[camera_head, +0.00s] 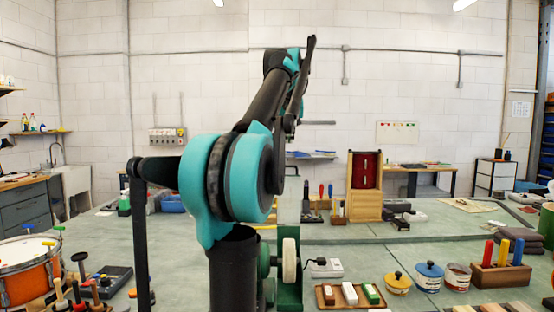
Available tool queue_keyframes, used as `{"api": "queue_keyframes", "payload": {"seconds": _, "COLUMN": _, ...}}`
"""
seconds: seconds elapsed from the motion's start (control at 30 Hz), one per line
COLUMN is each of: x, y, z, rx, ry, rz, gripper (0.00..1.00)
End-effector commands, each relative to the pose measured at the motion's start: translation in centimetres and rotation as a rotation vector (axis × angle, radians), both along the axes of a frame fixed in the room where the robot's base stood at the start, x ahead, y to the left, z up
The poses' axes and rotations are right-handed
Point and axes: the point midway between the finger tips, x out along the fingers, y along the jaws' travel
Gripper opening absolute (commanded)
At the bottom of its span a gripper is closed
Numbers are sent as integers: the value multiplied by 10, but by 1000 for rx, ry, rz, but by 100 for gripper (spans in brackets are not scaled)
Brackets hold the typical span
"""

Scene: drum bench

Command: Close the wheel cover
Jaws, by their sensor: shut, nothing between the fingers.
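A green machine (290,299) with a pale wheel (289,260) stands on the bench just right of my arm's base. The wheel's face is bare to view. A green upright plate (289,232) rises behind and above the wheel; I cannot tell whether it is the wheel cover or how far that cover is swung. My arm hides the machine's left part. My gripper (289,130) is high above the bench, seen small and partly behind my arm's dark end links. It is shut and empty, well above the machine and apart from it.
Right of the machine are a wooden tray (326,303) of blocks, a yellow-lidded pot (398,283), a blue-lidded pot (429,276) and a wooden rack (500,275) with coloured handles. An orange drum (25,284) is far left. A wooden cabinet (366,203) stands behind.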

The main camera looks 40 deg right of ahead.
Motion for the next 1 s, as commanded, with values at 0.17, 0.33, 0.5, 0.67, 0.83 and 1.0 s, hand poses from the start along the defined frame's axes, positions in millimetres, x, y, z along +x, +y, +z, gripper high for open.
{"api": "queue_keyframes", "payload": {"seconds": 0.17, "x": 4, "y": -7, "z": -5, "rx": -1, "ry": -1, "rz": -3, "gripper": 0}}
{"api": "queue_keyframes", "payload": {"seconds": 0.33, "x": 18, "y": -18, "z": -26, "rx": -1, "ry": -1, "rz": -1, "gripper": 0}}
{"api": "queue_keyframes", "payload": {"seconds": 0.5, "x": 36, "y": -32, "z": -52, "rx": -1, "ry": -2, "rz": -2, "gripper": 0}}
{"api": "queue_keyframes", "payload": {"seconds": 0.67, "x": 51, "y": -46, "z": -76, "rx": -1, "ry": 0, "rz": -2, "gripper": 0}}
{"api": "queue_keyframes", "payload": {"seconds": 0.83, "x": 33, "y": -30, "z": -82, "rx": -1, "ry": -1, "rz": -3, "gripper": 0}}
{"api": "queue_keyframes", "payload": {"seconds": 1.0, "x": 24, "y": -22, "z": -87, "rx": -1, "ry": -1, "rz": -3, "gripper": 0}}
